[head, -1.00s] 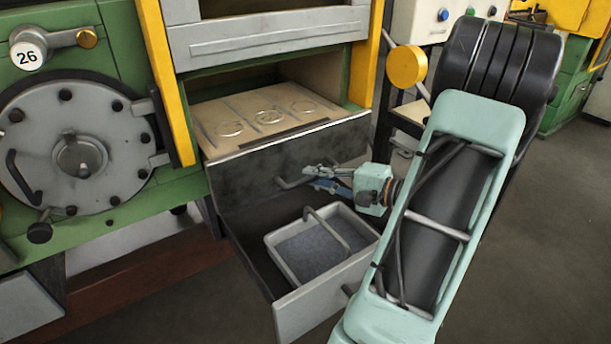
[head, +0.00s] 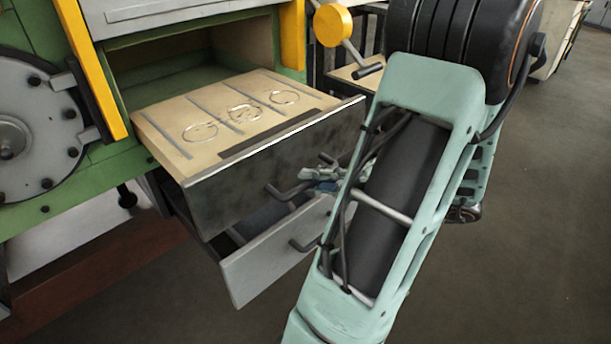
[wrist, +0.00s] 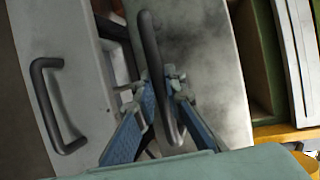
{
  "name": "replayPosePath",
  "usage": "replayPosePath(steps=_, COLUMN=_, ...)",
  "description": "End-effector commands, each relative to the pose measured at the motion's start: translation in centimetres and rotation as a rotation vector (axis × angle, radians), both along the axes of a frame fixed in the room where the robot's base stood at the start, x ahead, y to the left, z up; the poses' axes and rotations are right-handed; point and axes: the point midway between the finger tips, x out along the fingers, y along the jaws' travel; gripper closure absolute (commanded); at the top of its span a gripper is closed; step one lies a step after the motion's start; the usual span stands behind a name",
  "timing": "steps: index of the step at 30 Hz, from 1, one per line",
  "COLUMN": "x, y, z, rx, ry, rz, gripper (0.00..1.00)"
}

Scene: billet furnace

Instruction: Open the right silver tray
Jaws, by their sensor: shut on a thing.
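The silver tray (head: 235,195) is a drawer with a smudged dark grey metal front and a tan top marked with rings and strips. It stands well out of the green furnace housing. Its dark bar handle (head: 283,191) is on the front; the wrist view shows this curved handle (wrist: 149,48) close up. My gripper (head: 308,174) is at the handle, partly hidden by my arm in the head view. In the wrist view its two blue fingers (wrist: 167,80) are shut with the handle bar between them.
A lower light grey drawer (head: 265,265) stands partly open beneath the tray, its handle (wrist: 45,105) near my gripper. A yellow-knobbed lever (head: 333,25) is at the tray's back right. Yellow posts (head: 92,70) flank the opening. Floor at right is clear.

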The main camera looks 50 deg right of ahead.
Motion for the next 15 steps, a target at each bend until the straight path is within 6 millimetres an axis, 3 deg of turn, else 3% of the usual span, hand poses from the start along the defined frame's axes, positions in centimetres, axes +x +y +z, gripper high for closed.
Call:
replayPosePath(steps=12, x=-0.31, y=-0.04, z=-0.01, rx=-0.002, ry=0.001, rz=-0.002, gripper=1.0)
replayPosePath(steps=13, x=-0.31, y=-0.04, z=-0.01, rx=-0.002, ry=0.001, rz=-0.002, gripper=0.88)
replayPosePath(steps=15, x=-0.3, y=-0.04, z=0.0, rx=-0.002, ry=0.001, rz=-0.002, gripper=0.8)
